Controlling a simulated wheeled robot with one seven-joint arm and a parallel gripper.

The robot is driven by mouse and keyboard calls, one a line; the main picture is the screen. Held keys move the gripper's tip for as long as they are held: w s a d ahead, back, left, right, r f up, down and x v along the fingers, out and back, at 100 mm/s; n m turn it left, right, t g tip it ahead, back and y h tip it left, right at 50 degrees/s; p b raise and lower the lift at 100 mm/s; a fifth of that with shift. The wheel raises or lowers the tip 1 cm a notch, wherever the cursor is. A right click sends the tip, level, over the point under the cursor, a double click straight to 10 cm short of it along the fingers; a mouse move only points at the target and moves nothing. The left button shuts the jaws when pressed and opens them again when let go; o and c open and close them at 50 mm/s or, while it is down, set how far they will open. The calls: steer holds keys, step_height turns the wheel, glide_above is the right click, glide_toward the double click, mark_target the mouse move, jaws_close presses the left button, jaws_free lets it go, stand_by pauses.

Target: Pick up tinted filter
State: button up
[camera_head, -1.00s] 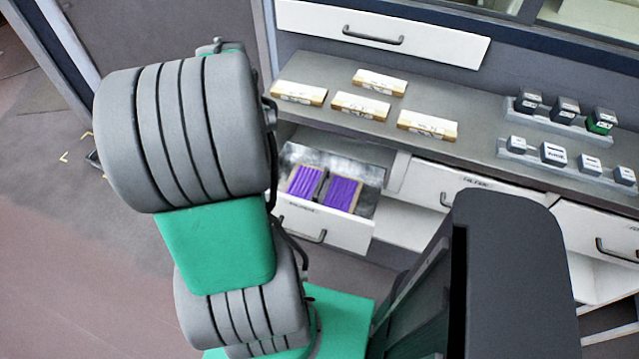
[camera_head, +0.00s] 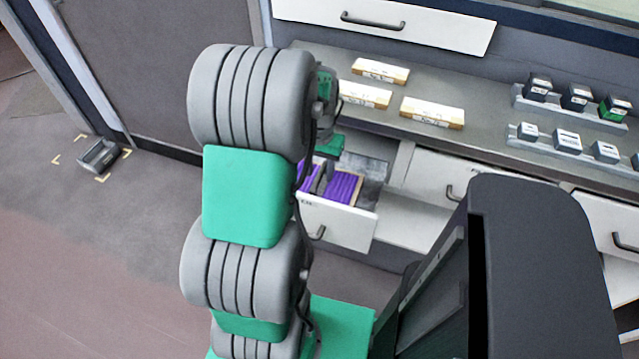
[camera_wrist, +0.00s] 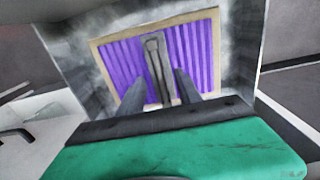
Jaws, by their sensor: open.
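The tinted filter (camera_head: 344,187) is a purple pleated panel in a tan frame, lying in an open drawer (camera_head: 338,222). In the wrist view the filter (camera_wrist: 205,50) has a dark upright handle bar (camera_wrist: 157,62) across its middle. My gripper (camera_wrist: 161,78) is open and empty, its two fingers pointing at the filter, one on either side of the handle bar. Whether the fingers touch the filter cannot be told. In the head view my arm and the gripper (camera_head: 321,178) hide the filter's left part and much of the drawer.
Tan labelled blocks (camera_head: 432,112) lie on the grey counter (camera_head: 470,132) above the drawer. Small dark and grey boxes (camera_head: 567,141) stand in racks at the right. A closed drawer (camera_head: 440,172) is beside the open one. A grey tray (camera_head: 98,156) sits on the floor between corner marks.

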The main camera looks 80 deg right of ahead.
mark_target(320, 176)
steer(key=shift+f, duration=0.6)
jaws_close()
stand_by(0.9)
steer(key=shift+r, duration=0.1)
step_height(320, 176, up, 5)
steer(key=p, duration=0.4)
steer(key=shift+r, duration=0.2)
steer(key=shift+f, duration=0.25)
